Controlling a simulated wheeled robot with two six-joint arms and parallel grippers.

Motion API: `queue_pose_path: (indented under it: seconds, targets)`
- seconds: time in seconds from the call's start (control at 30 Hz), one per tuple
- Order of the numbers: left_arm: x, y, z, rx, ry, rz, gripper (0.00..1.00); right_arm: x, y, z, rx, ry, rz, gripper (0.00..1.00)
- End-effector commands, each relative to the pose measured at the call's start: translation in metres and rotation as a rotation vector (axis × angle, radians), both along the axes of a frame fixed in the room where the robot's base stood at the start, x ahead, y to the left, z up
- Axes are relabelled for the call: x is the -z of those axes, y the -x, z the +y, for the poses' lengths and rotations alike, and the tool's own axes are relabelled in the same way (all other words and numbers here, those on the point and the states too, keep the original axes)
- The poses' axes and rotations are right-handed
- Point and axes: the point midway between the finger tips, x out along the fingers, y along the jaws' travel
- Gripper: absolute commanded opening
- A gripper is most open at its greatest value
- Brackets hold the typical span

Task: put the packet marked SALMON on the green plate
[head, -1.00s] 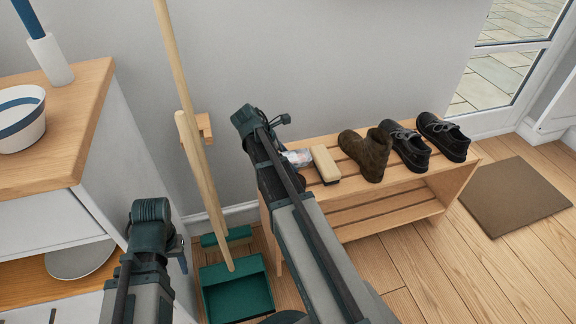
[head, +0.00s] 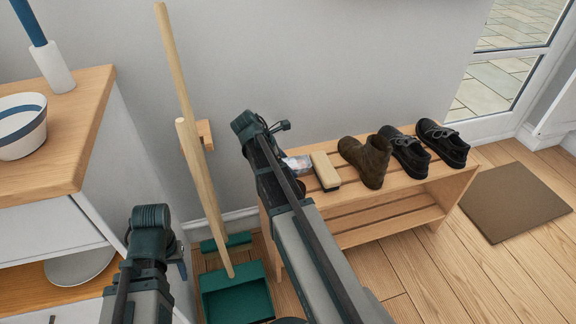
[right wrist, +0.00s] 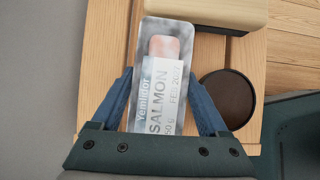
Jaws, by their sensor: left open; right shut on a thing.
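The clear packet marked SALMON (right wrist: 165,75) lies between the blue fingers of my right gripper (right wrist: 167,100) in the right wrist view, lettering up. The gripper is shut on it, over the slatted wooden bench. In the head view a part of the packet (head: 297,164) shows beside my right arm, which hides the fingers. My left gripper (head: 181,260) is open beside the white cabinet, mostly hidden behind its own arm. No green plate is in view.
On the bench (head: 390,200) are a wooden brush (head: 325,170), a brown boot (head: 366,160) and dark shoes (head: 405,152). A dark round tin (right wrist: 227,98) is close right of the packet. A green dustpan (head: 237,295) and a bowl (head: 20,125) are at left.

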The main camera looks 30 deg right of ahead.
Motion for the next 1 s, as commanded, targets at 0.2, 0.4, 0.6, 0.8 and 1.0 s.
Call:
queue_pose_path:
  seconds: [0.2, 0.4, 0.6, 0.8, 1.0]
  targets:
    - [-0.01, 0.0, 0.0, 0.002, 0.0, 0.0, 0.51, -0.01, 0.0, 0.0, 0.0, 0.001, 0.0, 0.0]
    - [-0.028, 0.0, 0.0, 0.003, -0.001, 0.0, 0.51, -0.028, 0.0, 0.0, 0.0, 0.001, 0.0, 0.0]
    - [-0.037, 0.0, 0.001, 0.001, -0.002, 0.0, 0.51, -0.037, 0.024, 0.005, 0.0, 0.001, 0.0, 0.0]
    - [-0.041, 0.0, 0.001, 0.0, -0.003, 0.001, 0.51, -0.041, 0.07, 0.015, -0.001, 0.001, 0.001, 0.0]
    - [-0.046, 0.0, 0.001, -0.001, -0.004, 0.001, 0.51, -0.046, 0.115, 0.025, 0.0, 0.001, 0.0, 0.0]
